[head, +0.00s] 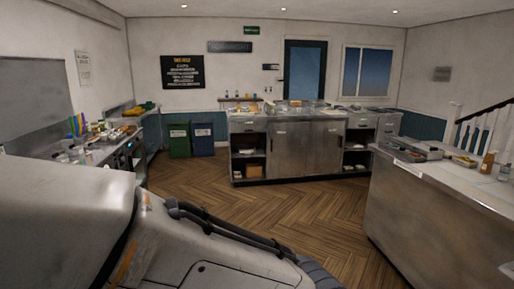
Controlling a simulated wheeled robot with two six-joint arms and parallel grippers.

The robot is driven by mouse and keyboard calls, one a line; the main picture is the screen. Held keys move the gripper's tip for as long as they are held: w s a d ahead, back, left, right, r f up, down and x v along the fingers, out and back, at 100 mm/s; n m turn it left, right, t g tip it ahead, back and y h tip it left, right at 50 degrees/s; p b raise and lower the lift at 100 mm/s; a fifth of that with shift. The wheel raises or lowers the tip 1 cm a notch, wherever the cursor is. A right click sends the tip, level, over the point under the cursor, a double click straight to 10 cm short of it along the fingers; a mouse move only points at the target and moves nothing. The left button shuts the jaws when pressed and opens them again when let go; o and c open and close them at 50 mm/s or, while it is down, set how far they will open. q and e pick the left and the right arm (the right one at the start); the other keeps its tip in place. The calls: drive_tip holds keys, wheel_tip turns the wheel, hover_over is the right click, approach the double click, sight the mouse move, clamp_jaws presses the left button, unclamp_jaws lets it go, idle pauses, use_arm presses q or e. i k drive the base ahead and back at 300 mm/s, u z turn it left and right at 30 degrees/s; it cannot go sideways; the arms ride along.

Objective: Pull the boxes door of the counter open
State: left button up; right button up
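A steel counter (231,126) stands across the room in the head view. Two closed steel doors, the left door (290,152) and the right door (325,148), fill its middle. An open shelf bay beside the left door holds a brown box (254,171) and pale items. Another open bay is right of the doors. I cannot tell which door is the boxes door. Neither gripper shows; large grey parts of my own body fill the lower left, well short of the counter.
Another steel counter (430,218) stands at the near right, with bottles and trays on top. A green bin (179,141) and a blue bin (203,140) stand left of the far counter. A cluttered worktop runs along the left wall. The wooden floor (290,205) between is clear.

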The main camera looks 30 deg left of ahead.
sight(324, 147)
drive_tip(key=u, duration=0.35)
drive_tip(key=i, duration=5)
drive_tip(key=z, duration=0.25)
drive_tip(key=i, duration=3.35)
drive_tip(key=z, duration=0.15)
